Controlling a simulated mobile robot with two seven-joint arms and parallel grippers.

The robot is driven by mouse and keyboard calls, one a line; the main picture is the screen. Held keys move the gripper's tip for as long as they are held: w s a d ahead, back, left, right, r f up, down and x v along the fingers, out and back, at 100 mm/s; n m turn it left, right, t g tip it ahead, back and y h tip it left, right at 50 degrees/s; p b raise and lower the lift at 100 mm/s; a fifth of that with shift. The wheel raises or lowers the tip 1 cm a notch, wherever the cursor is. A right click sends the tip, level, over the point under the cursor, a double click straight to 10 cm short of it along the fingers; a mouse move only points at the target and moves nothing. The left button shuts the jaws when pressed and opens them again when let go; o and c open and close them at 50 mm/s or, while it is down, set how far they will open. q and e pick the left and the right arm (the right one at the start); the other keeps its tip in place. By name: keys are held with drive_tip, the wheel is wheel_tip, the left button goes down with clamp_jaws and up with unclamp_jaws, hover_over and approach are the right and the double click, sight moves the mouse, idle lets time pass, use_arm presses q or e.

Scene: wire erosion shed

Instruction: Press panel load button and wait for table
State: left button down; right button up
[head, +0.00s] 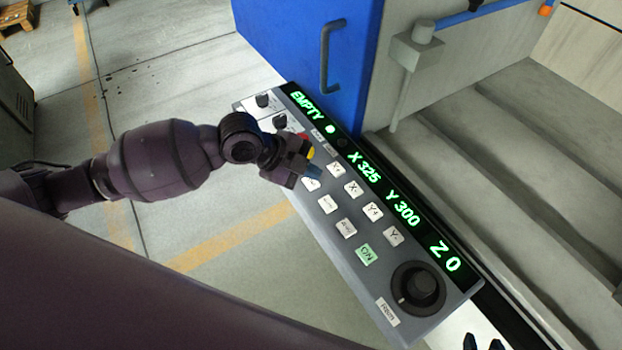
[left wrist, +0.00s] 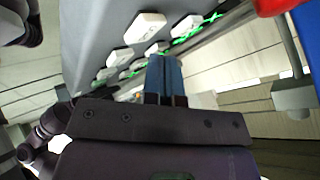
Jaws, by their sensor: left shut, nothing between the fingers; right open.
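The control panel (head: 330,215) is a grey slab with a black display strip (head: 375,185) reading EMPTY, X 325, Y 300, Z 0 in green. White buttons such as X- (head: 353,189) and a green button (head: 366,254) sit on its face. I cannot tell which button is load; small labels are unreadable. My left gripper (head: 314,172) is shut and empty, its blue fingertips over the upper button rows, hiding some keys. In the left wrist view the fingertips (left wrist: 164,75) are close to white buttons (left wrist: 145,27); contact cannot be told. My right gripper (head: 484,343) is open at the bottom edge.
A black dial (head: 418,288) sits at the panel's lower end. A red and yellow part (head: 303,136) shows partly behind my left gripper. A blue door (head: 310,55) with a handle (head: 328,57) stands behind the panel. Grey machine steps (head: 500,150) lie right; floor is open left.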

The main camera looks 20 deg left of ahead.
drive_tip(key=shift+w+r, duration=0.25)
drive_tip(key=shift+w, duration=0.1)
idle(0.3)
use_arm(q)
drive_tip(key=shift+f, duration=0.2)
use_arm(e)
drive_tip(key=shift+f, duration=0.15)
use_arm(q)
drive_tip(key=shift+f, duration=0.25)
use_arm(e)
drive_tip(key=shift+s+f, duration=0.25)
drive_tip(key=shift+s, duration=0.15)
drive_tip(key=shift+s, duration=0.1)
